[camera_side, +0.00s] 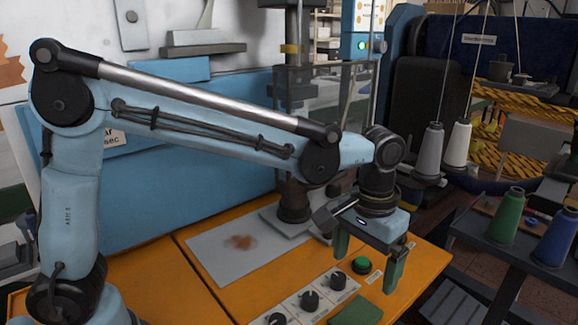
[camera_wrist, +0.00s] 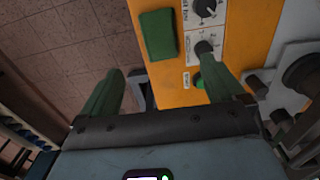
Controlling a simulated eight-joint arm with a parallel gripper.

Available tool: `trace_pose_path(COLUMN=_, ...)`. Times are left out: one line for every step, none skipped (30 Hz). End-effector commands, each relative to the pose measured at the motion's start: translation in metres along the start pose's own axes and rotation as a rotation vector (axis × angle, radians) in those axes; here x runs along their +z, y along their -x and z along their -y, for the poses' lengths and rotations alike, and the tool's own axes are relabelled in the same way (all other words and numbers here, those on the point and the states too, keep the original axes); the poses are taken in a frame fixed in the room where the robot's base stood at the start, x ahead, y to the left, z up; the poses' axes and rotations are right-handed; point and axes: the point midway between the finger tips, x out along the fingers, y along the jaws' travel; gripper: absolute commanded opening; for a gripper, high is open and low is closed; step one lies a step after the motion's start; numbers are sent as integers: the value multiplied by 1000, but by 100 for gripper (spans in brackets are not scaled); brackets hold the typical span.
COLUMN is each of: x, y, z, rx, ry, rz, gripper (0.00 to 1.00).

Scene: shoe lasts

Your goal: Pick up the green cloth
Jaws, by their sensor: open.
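The green cloth (camera_side: 356,312) lies flat on the orange table at the bottom edge of the side view, partly cut off by the frame. In the wrist view the cloth (camera_wrist: 158,34) is a whole dark green rectangle near the table's edge, beyond my fingertips. My gripper (camera_side: 366,274) is open and empty, its two green fingers pointing down above the table near the front right edge. It also shows in the wrist view (camera_wrist: 161,66), with a wide gap between the fingers. The cloth is apart from both fingers.
A panel with black knobs (camera_side: 310,300) is beside the cloth. A green button (camera_side: 361,265) is close to my gripper. A grey plate (camera_side: 235,262) with a brown stain lies farther left. Green (camera_side: 507,215) and blue (camera_side: 557,238) thread spools stand on a dark stand at right.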

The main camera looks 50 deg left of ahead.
Motion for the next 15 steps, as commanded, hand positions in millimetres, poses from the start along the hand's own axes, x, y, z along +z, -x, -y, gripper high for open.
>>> trace_pose_path(x=0, y=-2, z=-3, rx=-3, ry=-1, rz=6, gripper=96)
trace_pose_path(x=-1, y=-4, z=-4, rx=-4, ry=-1, rz=8, gripper=96)
trace_pose_path(x=-1, y=-7, z=-4, rx=-5, ry=0, rz=10, gripper=96)
trace_pose_path(x=-1, y=-9, z=-4, rx=-5, ry=0, rz=11, gripper=96)
trace_pose_path(x=-1, y=-13, z=-4, rx=-5, ry=0, rz=11, gripper=96)
trace_pose_path(x=-1, y=-18, z=-4, rx=-5, ry=0, rz=10, gripper=96)
trace_pose_path(x=0, y=-23, z=-4, rx=-5, ry=0, rz=10, gripper=96)
trace_pose_path(x=0, y=-28, z=-4, rx=-5, ry=0, rz=10, gripper=96)
trace_pose_path(x=-1, y=-34, z=-4, rx=-4, ry=0, rz=10, gripper=96)
trace_pose_path(x=-1, y=-39, z=-4, rx=-4, ry=0, rz=9, gripper=96)
trace_pose_path(x=-1, y=-44, z=-3, rx=-4, ry=0, rz=9, gripper=96)
trace_pose_path(x=0, y=-49, z=-3, rx=-4, ry=0, rz=9, gripper=96)
trace_pose_path(x=0, y=-53, z=-3, rx=-4, ry=0, rz=9, gripper=96)
trace_pose_path(x=-1, y=-57, z=-3, rx=-4, ry=0, rz=9, gripper=96)
trace_pose_path(x=0, y=-61, z=-3, rx=-4, ry=0, rz=9, gripper=96)
